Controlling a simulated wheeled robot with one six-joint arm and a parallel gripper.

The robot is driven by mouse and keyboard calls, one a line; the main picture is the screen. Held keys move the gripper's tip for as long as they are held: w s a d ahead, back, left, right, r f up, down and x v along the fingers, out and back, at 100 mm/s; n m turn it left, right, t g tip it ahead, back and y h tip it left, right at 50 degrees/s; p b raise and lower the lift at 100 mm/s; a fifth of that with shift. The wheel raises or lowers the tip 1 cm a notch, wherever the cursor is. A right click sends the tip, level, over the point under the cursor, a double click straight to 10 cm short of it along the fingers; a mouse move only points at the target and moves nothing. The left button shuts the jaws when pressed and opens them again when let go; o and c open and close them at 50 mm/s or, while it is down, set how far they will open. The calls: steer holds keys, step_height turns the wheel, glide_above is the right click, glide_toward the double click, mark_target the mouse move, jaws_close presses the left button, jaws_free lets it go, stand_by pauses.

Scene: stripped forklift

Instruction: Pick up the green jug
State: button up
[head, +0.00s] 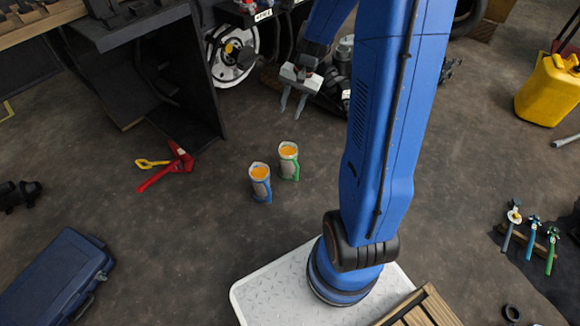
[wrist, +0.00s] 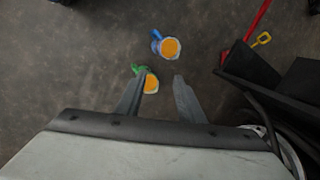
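The green jug (head: 288,161) stands upright on the dark floor, a pale body with a green handle on its right and orange contents. A like jug with a blue handle (head: 260,183) stands just to its left and nearer. My gripper (head: 291,107) is open and empty, in the air above and beyond the green jug. In the wrist view the green jug (wrist: 152,84) shows between the fingertips, close to the left finger, which hides part of it. The blue jug (wrist: 170,47) shows farther up, clear of the fingers.
Red and yellow tools (head: 170,166) lie on the floor left of the jugs. The dark forklift body (head: 175,80) stands behind them. A blue case (head: 60,275) lies at the lower left, and a yellow can (head: 548,90) stands at the right. Floor around the jugs is bare.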

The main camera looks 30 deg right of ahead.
steer(key=w+d+f+m+y, duration=0.15)
steer(key=d+f, duration=0.25)
steer(key=f, duration=0.4)
steer(key=w+d+f+m+h, duration=0.1)
steer(key=w+d+f+m, duration=0.2)
steer(key=f, duration=0.5)
steer(key=m+g+y, duration=0.1)
steer(key=m, duration=0.3)
glide_toward(291, 166)
steer(key=s+d+r, duration=0.4)
steer(key=s+r, duration=0.1)
steer(key=r, duration=0.1)
steer(key=x, duration=1.7)
steer(key=shift+f, duration=0.4)
jaws_close()
